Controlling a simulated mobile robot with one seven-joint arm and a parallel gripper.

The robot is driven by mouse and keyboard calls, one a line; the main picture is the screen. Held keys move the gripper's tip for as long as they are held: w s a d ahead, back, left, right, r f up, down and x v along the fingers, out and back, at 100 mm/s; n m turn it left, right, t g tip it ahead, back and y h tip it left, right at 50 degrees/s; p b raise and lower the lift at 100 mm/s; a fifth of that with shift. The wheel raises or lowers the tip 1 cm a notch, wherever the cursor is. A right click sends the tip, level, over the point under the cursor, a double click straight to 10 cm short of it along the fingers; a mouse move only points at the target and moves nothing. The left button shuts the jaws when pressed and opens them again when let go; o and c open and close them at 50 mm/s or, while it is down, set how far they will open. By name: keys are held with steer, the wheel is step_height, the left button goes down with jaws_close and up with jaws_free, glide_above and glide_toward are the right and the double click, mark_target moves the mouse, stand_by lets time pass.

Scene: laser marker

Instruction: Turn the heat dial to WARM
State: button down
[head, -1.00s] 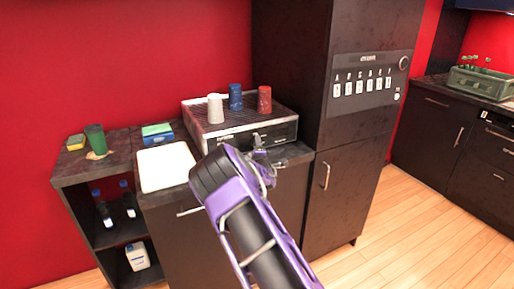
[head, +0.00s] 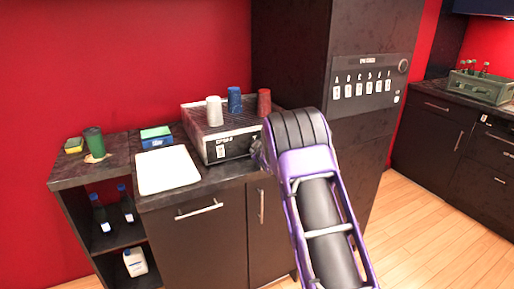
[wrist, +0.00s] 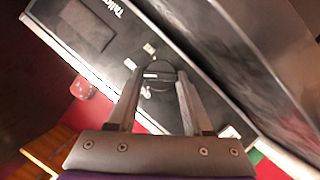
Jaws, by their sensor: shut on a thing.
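The heat dial (wrist: 163,74) is a dark round knob on the black front panel of the boxy machine (head: 190,118). In the wrist view my gripper (wrist: 160,78) has one finger on each side of the dial and is shut on it. Small white labels (wrist: 149,48) surround the dial, but their words are too small to read. I cannot tell which label the dial points to. In the head view my gripper (head: 257,155) is at the right part of the machine's front, and my arm hides the dial and part of the panel.
A tall dark cabinet (head: 365,125) with a lettered panel stands close on the right.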

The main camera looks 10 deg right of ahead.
steer(key=shift+d+r+m, duration=0.1)
steer(key=shift+m, duration=0.4)
stand_by(0.3)
steer(key=shift+c, duration=1.6)
jaws_free()
steer(key=v, duration=1.7)
steer(key=shift+d+r, duration=0.25)
steer(key=shift+d, duration=0.05)
